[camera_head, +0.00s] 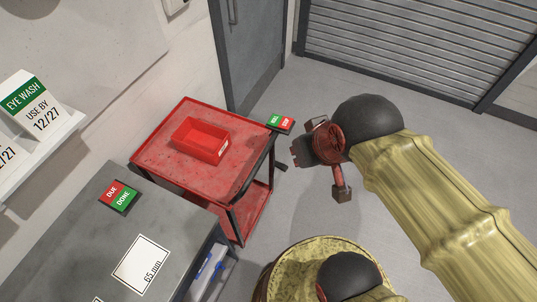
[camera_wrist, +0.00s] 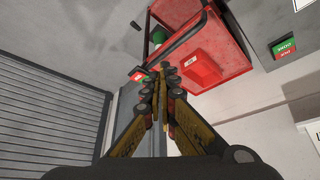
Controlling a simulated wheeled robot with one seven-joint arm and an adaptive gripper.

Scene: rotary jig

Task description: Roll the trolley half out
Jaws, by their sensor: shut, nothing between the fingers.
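The red trolley (camera_head: 160,152) stands by the wall, beside the grey bench, with a lower shelf under its top. Its dark handle bar (camera_head: 263,160) runs along the right-hand end, and the bar also crosses the wrist view (camera_wrist: 183,38). A red bin (camera_head: 201,140) sits on the trolley's top. My gripper (camera_head: 296,152) is in the air to the right of the handle, apart from it in the head view. In the wrist view my gripper's fingertips (camera_wrist: 162,72) are together and empty, pointing toward the trolley end.
A small green and red sign (camera_head: 280,123) shows at the trolley's far right corner. The grey bench (camera_head: 85,225) carries a due/done sign (camera_head: 118,195). A grey door (camera_head: 245,50) and a roller shutter (camera_head: 400,40) stand behind.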

